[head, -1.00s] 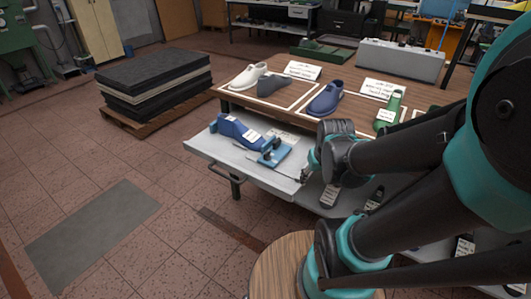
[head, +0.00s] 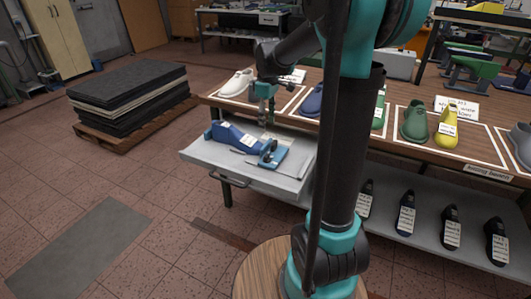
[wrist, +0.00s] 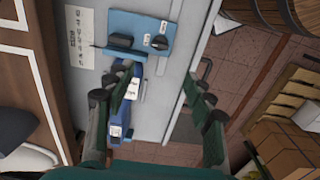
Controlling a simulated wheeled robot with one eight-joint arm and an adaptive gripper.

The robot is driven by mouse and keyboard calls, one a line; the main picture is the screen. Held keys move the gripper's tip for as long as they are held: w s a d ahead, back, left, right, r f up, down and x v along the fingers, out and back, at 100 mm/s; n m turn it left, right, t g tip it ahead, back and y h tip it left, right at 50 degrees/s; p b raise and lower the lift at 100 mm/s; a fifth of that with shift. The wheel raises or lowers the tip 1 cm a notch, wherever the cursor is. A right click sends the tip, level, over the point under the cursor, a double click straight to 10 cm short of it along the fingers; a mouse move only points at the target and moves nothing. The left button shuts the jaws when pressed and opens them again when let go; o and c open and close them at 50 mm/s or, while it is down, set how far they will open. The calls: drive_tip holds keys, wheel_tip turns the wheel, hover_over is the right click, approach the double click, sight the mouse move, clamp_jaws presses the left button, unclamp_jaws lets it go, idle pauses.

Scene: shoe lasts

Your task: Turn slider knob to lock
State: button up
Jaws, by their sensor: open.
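A blue fixture (head: 270,160) sits on the grey pull-out shelf (head: 215,165) in the head view, beside a blue shoe last (head: 230,137) with white labels. In the wrist view the fixture is a flat blue plate (wrist: 135,25) with white labels. A dark round knob (wrist: 158,42) stands at its right part, and a dark block (wrist: 119,42) at its left. The blue last (wrist: 122,105) lies below it, partly hidden by a finger. My gripper (head: 263,120) is open and empty above the shelf; its spread fingers (wrist: 157,85) show in the wrist view, apart from the knob.
The wooden table (head: 340,100) with several shoes is behind the shelf. A printed sheet (wrist: 80,38) lies left of the fixture. A stack of dark mats (head: 125,95) on a pallet stands at left.

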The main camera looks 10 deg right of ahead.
sight(267, 154)
wheel_tip(267, 154, down, 14)
drive_tip(key=shift+f, duration=0.15)
idle(0.3)
drive_tip(key=c, duration=1.1)
